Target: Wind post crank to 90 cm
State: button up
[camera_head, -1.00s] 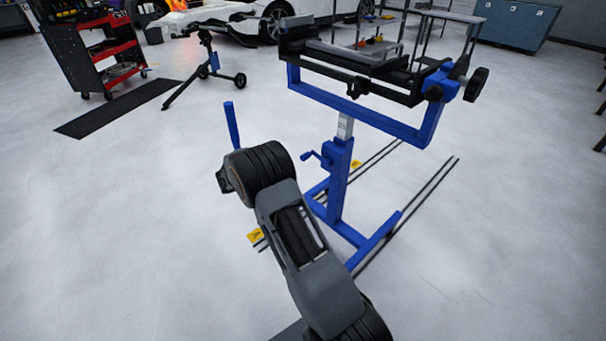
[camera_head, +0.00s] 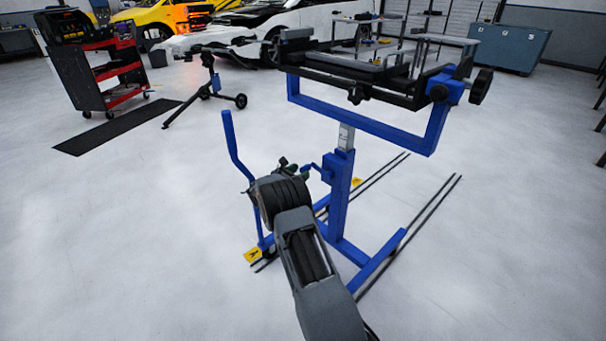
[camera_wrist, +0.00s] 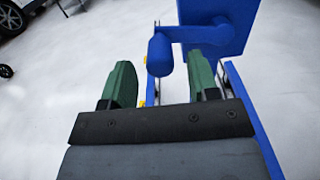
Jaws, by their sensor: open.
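The blue post (camera_head: 339,195) stands upright on its blue floor frame, with a lighter inner post (camera_head: 346,136) showing above it. The blue crank (camera_head: 312,167) sticks out from the left side of the post. In the wrist view the crank's handle knob (camera_wrist: 160,56) lies ahead of my gripper (camera_wrist: 157,84), between the lines of its two green fingers. The fingers are apart with nothing held. In the head view my gripper (camera_head: 293,168) is close to the crank, partly hidden by my wrist. I cannot read any height scale on the inner post.
The post carries a wide blue yoke with a black cradle (camera_head: 370,80) above. A bent blue bar (camera_head: 232,150) rises left of my arm. Dark rails (camera_head: 420,225) lie on the floor at right. A tripod stand (camera_head: 207,90) and red cart (camera_head: 105,70) stand farther back.

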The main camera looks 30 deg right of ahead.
jog(key=shift+w+d, duration=0.2)
jog(key=shift+d, duration=1)
jog(key=shift+c, duration=0.5)
grip_shut()
